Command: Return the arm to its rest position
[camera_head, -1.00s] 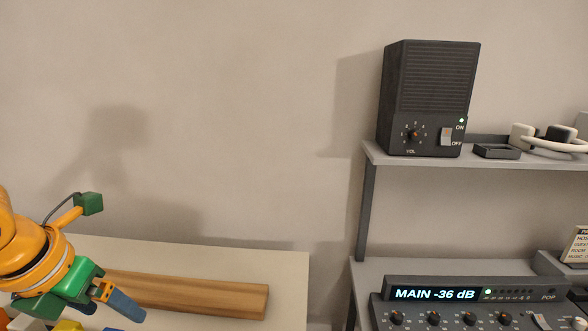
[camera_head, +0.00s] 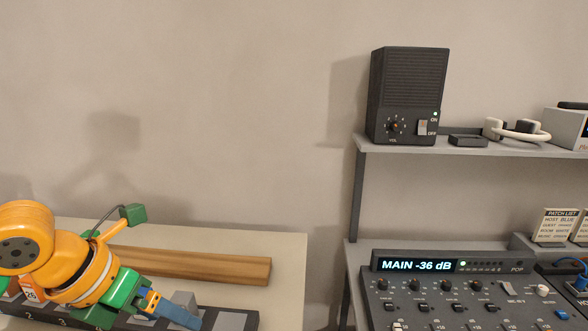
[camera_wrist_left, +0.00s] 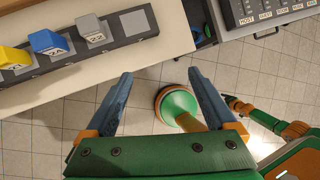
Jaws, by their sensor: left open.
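My left arm comes in from the lower left in the head view, orange with a green wrist. Its gripper (camera_head: 172,312) has blue fingers and points down and to the right, in front of the pale table (camera_head: 285,265). In the left wrist view the gripper (camera_wrist_left: 158,100) is open, its two blue fingers spread wide with nothing between them but tiled floor and part of my own body below. The table edge lies beyond the left fingertip in that view. My right gripper cannot be made out in the head view.
A dark rack with coloured blocks, including a yellow one (camera_wrist_left: 12,58), a blue one (camera_wrist_left: 48,42) and a grey one (camera_wrist_left: 90,28), lies on the table. A wooden beam (camera_head: 190,264) lies behind. At right stand a mixing console (camera_head: 450,300) and a shelf with a speaker (camera_head: 408,90).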

